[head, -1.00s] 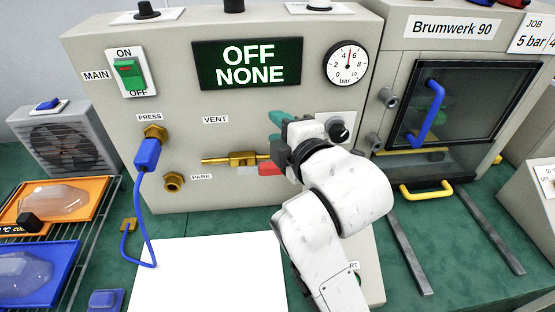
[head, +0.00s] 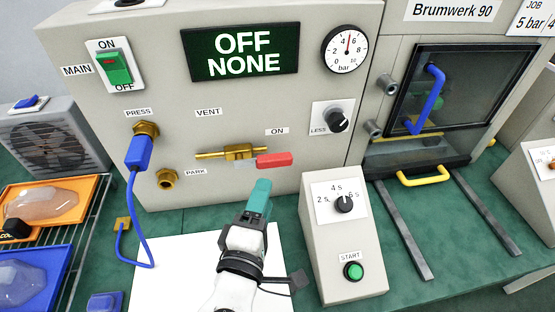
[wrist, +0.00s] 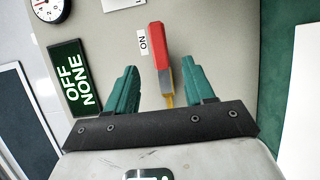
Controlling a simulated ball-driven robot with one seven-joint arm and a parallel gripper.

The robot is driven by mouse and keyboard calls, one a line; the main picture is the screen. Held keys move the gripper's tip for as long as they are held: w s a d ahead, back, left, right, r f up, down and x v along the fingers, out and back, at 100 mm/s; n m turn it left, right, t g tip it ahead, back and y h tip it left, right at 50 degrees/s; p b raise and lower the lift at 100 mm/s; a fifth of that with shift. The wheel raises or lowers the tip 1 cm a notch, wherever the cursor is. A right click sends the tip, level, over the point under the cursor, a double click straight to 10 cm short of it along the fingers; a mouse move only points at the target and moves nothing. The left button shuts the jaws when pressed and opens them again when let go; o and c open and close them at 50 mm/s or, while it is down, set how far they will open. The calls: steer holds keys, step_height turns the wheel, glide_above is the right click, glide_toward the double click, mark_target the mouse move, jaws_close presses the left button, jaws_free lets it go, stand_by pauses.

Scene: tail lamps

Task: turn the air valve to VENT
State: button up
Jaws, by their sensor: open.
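The air valve (head: 238,153) is a brass fitting on the grey panel. Its red handle (head: 274,160) points right, below the ON label (head: 277,131). The VENT label (head: 208,112) is up and left of the valve. My gripper (head: 258,196), with teal fingers, is open and empty, in front of the panel and below the handle in the head view. In the wrist view the red handle (wrist: 159,45) lies ahead, in line with the gap between the open fingers (wrist: 159,70), and appears apart from them.
The display (head: 242,50) reads OFF NONE. A pressure gauge (head: 346,48) and LESS knob (head: 337,121) are at right. A timer box (head: 342,260) with START button stands right of my gripper. A blue hose plug (head: 138,152) is at left. A white sheet (head: 185,275) lies below.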

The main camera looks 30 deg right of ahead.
mark_target(274, 166)
steer(key=p+x, duration=0.1)
steer(key=x, duration=0.9)
steer(key=shift+w+d+p, duration=0.2)
steer(key=shift+d+p, duration=0.1)
steer(key=shift+c, duration=0.4)
jaws_close()
